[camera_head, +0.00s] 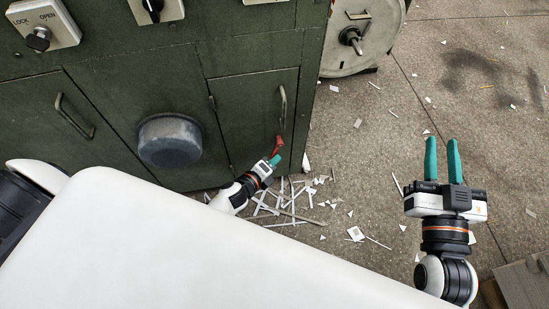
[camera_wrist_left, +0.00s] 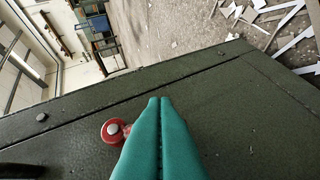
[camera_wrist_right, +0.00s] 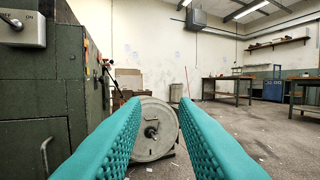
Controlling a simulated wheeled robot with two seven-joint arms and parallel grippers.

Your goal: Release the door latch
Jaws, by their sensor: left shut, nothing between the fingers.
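The red door latch (camera_head: 279,144) is on the lower part of the green cabinet door (camera_head: 250,110), below its vertical handle (camera_head: 283,107). My left gripper (camera_head: 275,160) is at the latch, its teal fingers shut with nothing between them. In the left wrist view the shut fingertips (camera_wrist_left: 160,100) are in front of the green panel. The latch's red end with its pale pivot (camera_wrist_left: 113,131) shows just left of the fingers, which hide the rest. I cannot tell whether they touch it. My right gripper (camera_head: 442,143) is open and empty over the floor at the right.
A grey round knob (camera_head: 170,141) sticks out from the cabinet left of the door. White strips and scraps (camera_head: 290,205) litter the floor below. A round grey drum (camera_head: 362,35) stands beyond the cabinet's right side. The floor between cabinet and right gripper is mostly free.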

